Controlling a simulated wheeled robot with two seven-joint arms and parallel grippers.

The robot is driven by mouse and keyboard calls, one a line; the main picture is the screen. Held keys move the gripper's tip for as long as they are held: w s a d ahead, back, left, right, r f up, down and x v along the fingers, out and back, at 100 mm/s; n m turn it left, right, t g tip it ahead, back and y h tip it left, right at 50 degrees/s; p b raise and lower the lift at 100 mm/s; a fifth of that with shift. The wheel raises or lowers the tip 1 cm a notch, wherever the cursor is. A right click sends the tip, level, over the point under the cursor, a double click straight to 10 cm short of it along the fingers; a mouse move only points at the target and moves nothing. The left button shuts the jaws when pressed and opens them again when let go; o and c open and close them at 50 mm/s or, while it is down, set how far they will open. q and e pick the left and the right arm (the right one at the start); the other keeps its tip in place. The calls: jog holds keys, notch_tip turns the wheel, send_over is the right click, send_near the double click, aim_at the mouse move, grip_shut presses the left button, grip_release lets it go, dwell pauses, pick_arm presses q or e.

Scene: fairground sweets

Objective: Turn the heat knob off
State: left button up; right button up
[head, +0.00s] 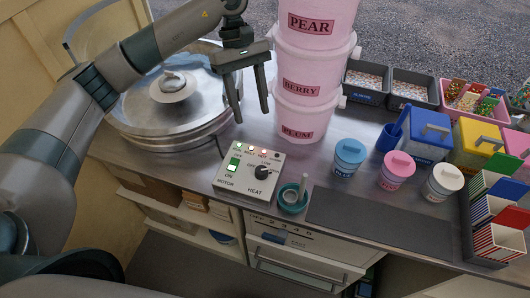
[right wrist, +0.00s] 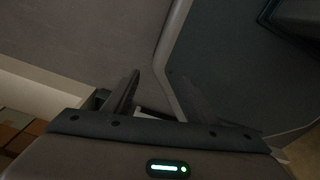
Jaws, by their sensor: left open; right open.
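The heat knob (head: 262,172) is a small black dial on the right of the light grey control box (head: 232,183), above the word HEAT. The box also has a green motor switch (head: 233,164) and a row of small lights along its top. My left gripper (head: 245,117) hangs open and empty above and behind the box, its fingers pointing down, apart from the knob. In the right wrist view my right gripper (right wrist: 158,98) is open with nothing between its fingers. The right gripper does not show in the head view.
A teal cup (head: 292,198) with a pale stick is right of the box. A dark mat (head: 380,222) lies bare at the front.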

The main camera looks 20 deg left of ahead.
pick_arm(q)
jog(key=p, duration=0.8)
send_near(262, 170)
jog(key=x, duration=0.6)
jog(key=shift+s+d+f, duration=0.15)
jog(key=shift+s+f, duration=0.05)
jog(key=shift+f, duration=0.15)
jog(key=shift+s+d+f, duration=0.15)
jog(key=shift+f, duration=0.55)
pick_arm(e)
notch_tip(262, 170, up, 8)
jog(key=s, duration=0.2)
pick_arm(q)
jog(key=c, duration=1)
jog(key=shift+c, duration=0.2)
pick_arm(e)
jog(key=shift+w+a, duration=0.1)
jog(key=shift+a+f, duration=0.1)
jog(key=shift+f, duration=0.15)
